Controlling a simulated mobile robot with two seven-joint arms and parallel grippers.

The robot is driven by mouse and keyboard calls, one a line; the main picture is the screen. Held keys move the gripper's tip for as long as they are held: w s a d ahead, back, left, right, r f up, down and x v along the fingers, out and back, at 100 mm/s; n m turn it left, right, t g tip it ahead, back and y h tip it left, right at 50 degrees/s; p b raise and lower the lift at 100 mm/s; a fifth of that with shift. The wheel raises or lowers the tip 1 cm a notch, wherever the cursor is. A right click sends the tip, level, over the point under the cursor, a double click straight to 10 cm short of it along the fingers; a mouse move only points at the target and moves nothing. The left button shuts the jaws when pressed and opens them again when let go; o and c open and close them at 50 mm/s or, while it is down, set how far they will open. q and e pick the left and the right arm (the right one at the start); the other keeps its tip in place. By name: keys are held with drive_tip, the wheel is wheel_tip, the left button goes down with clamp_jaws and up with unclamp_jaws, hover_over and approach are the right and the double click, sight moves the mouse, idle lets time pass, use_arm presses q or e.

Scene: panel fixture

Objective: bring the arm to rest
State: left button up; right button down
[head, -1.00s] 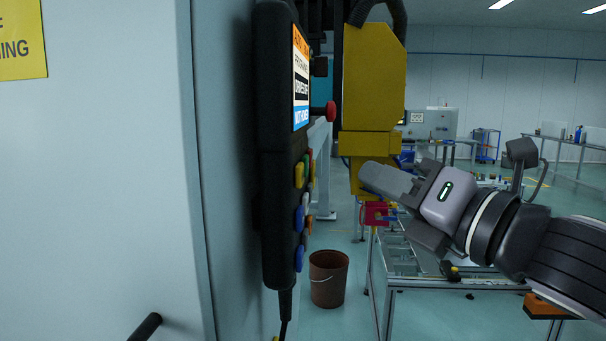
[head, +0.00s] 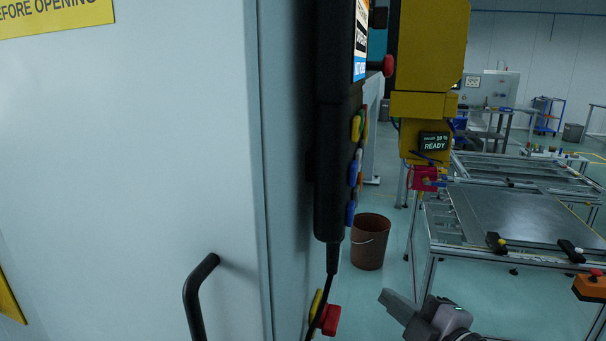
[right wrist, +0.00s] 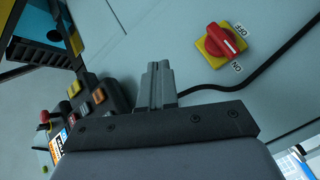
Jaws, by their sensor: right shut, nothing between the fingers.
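My right gripper (head: 392,305) is low in the head view, right of the cabinet's side, with its grey fingers pointing up and left. In the right wrist view its fingers (right wrist: 158,84) are closed together with nothing between them. It appears clear of the cabinet and the pendant. My left gripper is not in view.
A grey cabinet (head: 130,150) with a black handle (head: 196,296) fills the left. A black pendant (head: 331,170) hangs on its side above a red and yellow rotary switch (right wrist: 221,40). A brown bucket (head: 370,242) and a metal-framed table (head: 515,215) stand beyond.

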drive_tip(key=s+d+f+m+g+h, duration=0.2)
drive_tip(key=s+f+m, duration=0.5)
drive_tip(key=f, duration=0.8)
drive_tip(key=s+d+f+m+g+h, duration=0.2)
drive_tip(key=s+f+m, duration=0.6)
drive_tip(key=s+f, duration=0.5)
drive_tip(key=shift+d+f+g+h, duration=0.3)
drive_tip(key=shift+d+f+h, duration=0.4)
drive_tip(key=shift+d+f, duration=0.25)
